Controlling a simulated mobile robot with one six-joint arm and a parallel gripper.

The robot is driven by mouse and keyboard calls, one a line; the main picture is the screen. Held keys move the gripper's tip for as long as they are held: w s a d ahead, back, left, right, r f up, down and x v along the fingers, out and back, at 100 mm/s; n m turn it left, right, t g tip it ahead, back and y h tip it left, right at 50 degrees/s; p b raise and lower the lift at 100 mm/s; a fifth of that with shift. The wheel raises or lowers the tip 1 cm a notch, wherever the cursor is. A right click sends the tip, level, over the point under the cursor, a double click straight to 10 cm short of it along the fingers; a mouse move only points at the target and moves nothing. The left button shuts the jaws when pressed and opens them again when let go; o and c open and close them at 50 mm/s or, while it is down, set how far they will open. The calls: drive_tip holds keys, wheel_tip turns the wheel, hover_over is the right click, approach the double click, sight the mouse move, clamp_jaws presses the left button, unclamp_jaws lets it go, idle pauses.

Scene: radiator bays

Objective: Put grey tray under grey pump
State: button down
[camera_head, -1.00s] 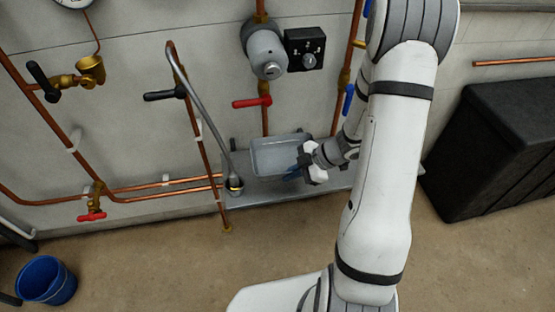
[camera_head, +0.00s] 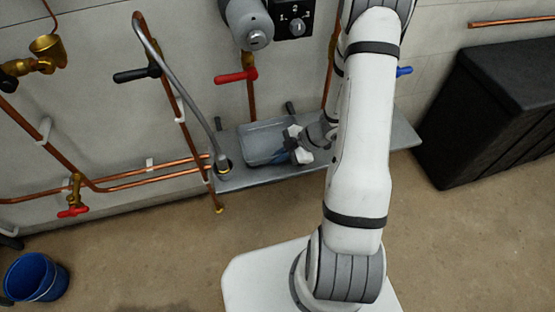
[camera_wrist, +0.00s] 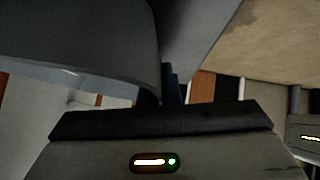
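The grey tray (camera_head: 262,137) is a shallow rectangular pan at the metal shelf (camera_head: 390,150), low against the wall. The grey pump (camera_head: 249,22) is on the copper pipe above it, cut by the top of the head view. My gripper (camera_head: 281,157), with blue fingertips, is at the tray's right front part. The wrist view shows a large grey curved surface (camera_wrist: 70,45) very close, with a dark blue finger (camera_wrist: 172,88) beside it. The grip itself is hidden, so I cannot tell whether the fingers are closed on the rim.
A red-handled valve (camera_head: 236,76) is on the pipe below the pump. A slanting grey lever pipe (camera_head: 180,85) ends at the shelf's left end. A black chest (camera_head: 500,110) stands right, a blue bucket (camera_head: 36,278) lower left. The floor in front is clear.

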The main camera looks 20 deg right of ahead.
drive_tip(key=shift+f, duration=0.45)
drive_tip(key=shift+f, duration=0.2)
drive_tip(key=c, duration=1.6)
unclamp_jaws()
drive_tip(key=shift+c, duration=0.2)
drive_tip(key=shift+r, duration=0.1)
